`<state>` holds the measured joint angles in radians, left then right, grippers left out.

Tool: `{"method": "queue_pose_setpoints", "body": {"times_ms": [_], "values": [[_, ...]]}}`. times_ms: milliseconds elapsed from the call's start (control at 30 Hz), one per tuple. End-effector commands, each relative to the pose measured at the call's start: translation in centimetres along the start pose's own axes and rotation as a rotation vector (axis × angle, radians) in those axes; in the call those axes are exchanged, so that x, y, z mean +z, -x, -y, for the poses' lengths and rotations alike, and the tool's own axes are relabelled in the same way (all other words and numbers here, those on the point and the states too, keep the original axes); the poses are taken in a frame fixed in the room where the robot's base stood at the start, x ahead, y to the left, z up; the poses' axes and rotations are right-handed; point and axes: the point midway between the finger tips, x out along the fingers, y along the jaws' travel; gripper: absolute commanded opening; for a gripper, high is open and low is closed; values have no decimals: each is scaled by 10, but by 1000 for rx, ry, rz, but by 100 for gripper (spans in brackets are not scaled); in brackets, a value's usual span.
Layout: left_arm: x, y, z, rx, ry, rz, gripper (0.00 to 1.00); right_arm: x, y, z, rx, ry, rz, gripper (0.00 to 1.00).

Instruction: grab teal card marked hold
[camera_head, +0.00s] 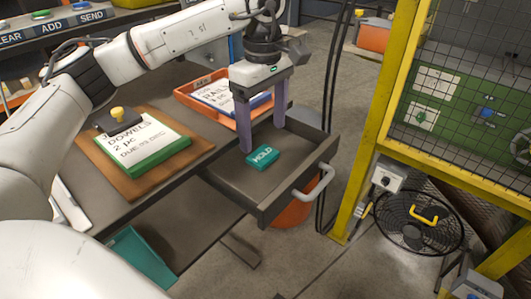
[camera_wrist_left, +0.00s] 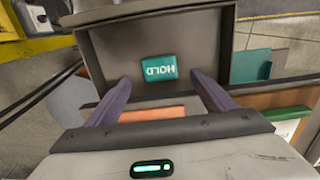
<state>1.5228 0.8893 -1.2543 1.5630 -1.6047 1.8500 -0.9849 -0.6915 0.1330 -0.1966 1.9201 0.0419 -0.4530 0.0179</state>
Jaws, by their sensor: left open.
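The teal card marked HOLD (camera_head: 262,158) lies flat in the open drawer (camera_head: 225,178). It also shows in the left wrist view (camera_wrist_left: 159,68), where its lettering is upside down. My left gripper (camera_head: 262,138) is open and points down above the drawer, its two purple fingers apart. In the left wrist view the fingertips (camera_wrist_left: 163,82) are on either side of the card's near end, with nothing held between them. I cannot tell how high they are above the card. My right gripper is not in view.
The drawer's grey handle (camera_head: 314,186) faces right. On the bench, an orange tray (camera_head: 186,96) with a card is behind the gripper. A green-edged dowels card (camera_head: 150,150) with a yellow-knobbed stamp lies on a brown board. A yellow caged frame (camera_head: 372,120) and a fan (camera_head: 422,222) stand right.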

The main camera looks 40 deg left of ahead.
Motion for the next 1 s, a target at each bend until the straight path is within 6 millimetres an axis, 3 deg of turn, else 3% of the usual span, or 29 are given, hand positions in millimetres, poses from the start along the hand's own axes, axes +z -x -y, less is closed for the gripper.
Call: {"method": "queue_pose_setpoints", "body": {"times_ms": [500,767,1000], "values": [[-2,-57,3,-2,0,0,77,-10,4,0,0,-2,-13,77],[-2,-59,3,0,0,1,77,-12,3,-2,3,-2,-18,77],[-2,-59,2,0,1,1,36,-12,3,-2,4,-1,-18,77]]}}
